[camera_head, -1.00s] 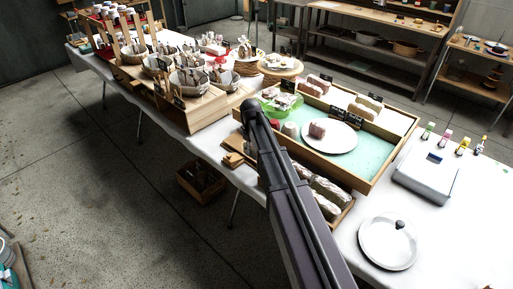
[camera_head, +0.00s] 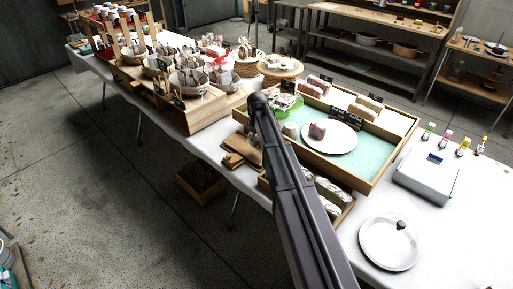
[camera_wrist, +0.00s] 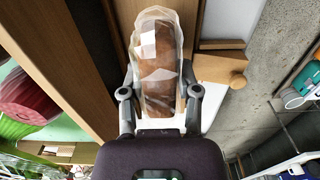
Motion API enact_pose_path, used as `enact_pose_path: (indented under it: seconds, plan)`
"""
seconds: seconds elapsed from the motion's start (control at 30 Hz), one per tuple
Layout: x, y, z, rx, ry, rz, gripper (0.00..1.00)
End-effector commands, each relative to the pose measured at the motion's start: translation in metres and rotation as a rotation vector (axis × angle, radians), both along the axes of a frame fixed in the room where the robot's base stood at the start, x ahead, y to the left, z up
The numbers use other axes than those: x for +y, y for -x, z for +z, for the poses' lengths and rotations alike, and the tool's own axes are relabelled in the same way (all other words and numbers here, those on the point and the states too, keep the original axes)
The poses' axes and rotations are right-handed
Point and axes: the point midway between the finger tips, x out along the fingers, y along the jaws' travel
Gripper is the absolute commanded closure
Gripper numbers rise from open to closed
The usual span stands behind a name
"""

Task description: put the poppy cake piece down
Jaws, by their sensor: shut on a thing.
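My gripper (camera_wrist: 160,95) is shut on a brown, loaf-shaped piece in a clear wrapper with a white label (camera_wrist: 155,65), seen in the wrist view. I take it for the poppy cake piece, though no name can be read. One finger lies on each side of it. It is not clear whether the piece touches what lies beyond it. In the head view my arm hides most of the gripper and the piece.
A wooden tray (camera_head: 376,183) holds a white plate (camera_head: 343,142) with a pinkish-brown piece (camera_head: 317,131). Wrapped loaves (camera_head: 327,187) lie in front of it. Wooden boards (camera_head: 241,148) lie left of my arm. A cash box (camera_head: 425,178) and lidded white dish (camera_head: 388,243) stand right.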

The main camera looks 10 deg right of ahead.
Motion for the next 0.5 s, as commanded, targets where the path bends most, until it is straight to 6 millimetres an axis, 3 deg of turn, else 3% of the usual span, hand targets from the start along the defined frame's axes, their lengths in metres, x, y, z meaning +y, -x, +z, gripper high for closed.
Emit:
enact_pose_path:
  seconds: [0.2,0.5]
  plan:
    - [-0.001,-0.002,-0.024,0.000,0.000,0.001,0.75]
    - [-0.001,-0.002,-0.036,0.000,0.000,0.001,0.75]
